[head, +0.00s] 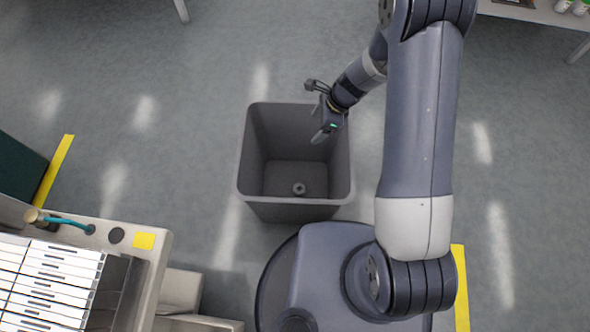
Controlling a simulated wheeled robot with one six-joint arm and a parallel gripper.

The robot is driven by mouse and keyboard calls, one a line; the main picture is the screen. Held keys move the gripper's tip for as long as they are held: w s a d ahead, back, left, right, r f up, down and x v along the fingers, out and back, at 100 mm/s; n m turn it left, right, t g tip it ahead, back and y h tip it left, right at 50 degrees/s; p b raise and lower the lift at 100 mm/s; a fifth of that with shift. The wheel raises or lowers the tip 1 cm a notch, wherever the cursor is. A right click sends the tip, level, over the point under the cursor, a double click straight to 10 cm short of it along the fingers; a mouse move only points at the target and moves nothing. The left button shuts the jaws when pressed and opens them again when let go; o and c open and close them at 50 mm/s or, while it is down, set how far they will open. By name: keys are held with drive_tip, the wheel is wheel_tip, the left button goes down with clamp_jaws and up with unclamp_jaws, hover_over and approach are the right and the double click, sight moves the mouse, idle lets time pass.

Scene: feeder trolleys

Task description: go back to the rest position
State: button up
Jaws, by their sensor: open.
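My gripper (322,132) is at the end of my arm, over the upper right part of a dark grey open bin (245,165). Its fingers point down and to the left, and I see nothing held between them. The jaws are open. One small round grey piece with a hole lies on the floor of the bin, near its lower middle. My arm reaches up from my base at the lower right and bends back over the bin. The gap between the fingertips is hard to make out at this size.
A feeder trolley (150,262) with a stack of white slots (50,280) stands at the lower left. A dark green block (18,170) is at the left edge beside yellow floor tape (54,172). A table (540,12) is at the upper right. The grey floor left of the bin is clear.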

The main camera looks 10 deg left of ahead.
drive_tip(key=w+b+x, duration=0.1)
drive_tip(key=b+x, duration=0.2)
drive_tip(key=x, duration=0.8)
wheel_tip(320, 180, up, 6)
drive_tip(key=s+p, duration=0.1)
drive_tip(key=p, duration=0.3)
drive_tip(key=shift+p, duration=0.35)
